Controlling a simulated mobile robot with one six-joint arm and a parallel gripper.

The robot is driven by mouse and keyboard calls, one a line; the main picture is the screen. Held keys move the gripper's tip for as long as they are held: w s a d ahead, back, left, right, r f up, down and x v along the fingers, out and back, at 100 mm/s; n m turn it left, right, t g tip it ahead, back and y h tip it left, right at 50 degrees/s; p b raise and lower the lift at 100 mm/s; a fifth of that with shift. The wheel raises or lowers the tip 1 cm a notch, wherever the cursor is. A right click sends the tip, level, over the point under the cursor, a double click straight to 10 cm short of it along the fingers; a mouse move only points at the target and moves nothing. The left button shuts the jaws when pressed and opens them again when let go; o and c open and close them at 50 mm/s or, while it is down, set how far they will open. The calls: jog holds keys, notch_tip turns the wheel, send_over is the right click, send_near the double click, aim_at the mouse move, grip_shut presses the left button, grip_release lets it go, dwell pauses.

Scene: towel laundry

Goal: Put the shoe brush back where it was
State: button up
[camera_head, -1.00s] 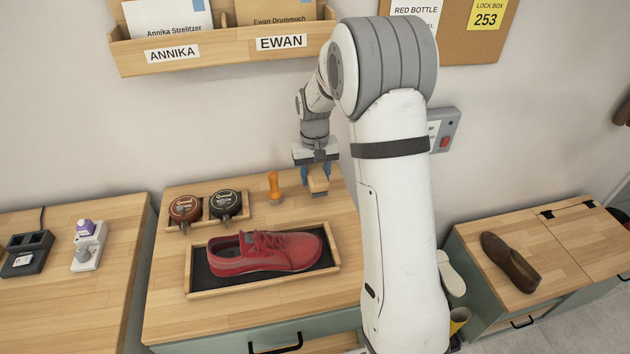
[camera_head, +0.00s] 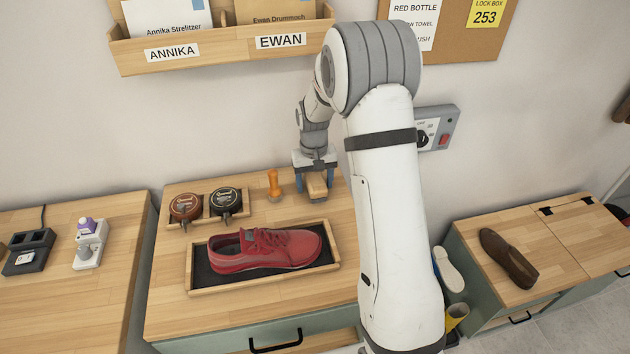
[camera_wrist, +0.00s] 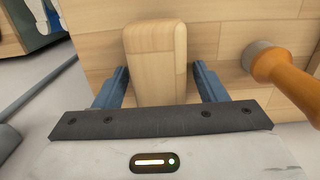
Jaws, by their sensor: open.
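The shoe brush (camera_head: 316,186) is a pale wooden block at the back of the middle cabinet top, right of an orange-handled tool. My gripper (camera_head: 315,184) is above it with its blue fingers open, one on each side. In the wrist view the brush (camera_wrist: 156,62) lies between the two open fingers of my gripper (camera_wrist: 163,88), with gaps visible on both sides. Its underside and bristles are hidden.
The orange-handled tool (camera_head: 274,186) stands close left of my gripper. Two polish tins (camera_head: 186,207) sit in a small wooden holder. A red shoe (camera_head: 264,250) lies in a dark-lined tray (camera_head: 200,291). A brown shoe (camera_head: 508,259) is on the right cabinet.

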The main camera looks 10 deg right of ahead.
aim_at(315, 177)
jog(key=shift+w+r, duration=0.1)
jog(key=shift+r, duration=0.55)
notch_tip(315, 177, up, 7)
jog(key=shift+b, duration=0.45)
jog(key=s+r+t, duration=0.1)
jog(key=s+r, duration=0.4)
jog(key=s, duration=0.4)
jog(key=s+r+t, duration=0.1)
jog(key=s+r, duration=0.5)
jog(key=s, duration=0.3)
jog(key=s+f+t, duration=0.1)
jog(key=s, duration=0.9)
jog(key=shift+s+d+t, duration=0.2)
jog(key=shift+s+t, duration=0.1)
jog(key=shift+s, duration=0.05)
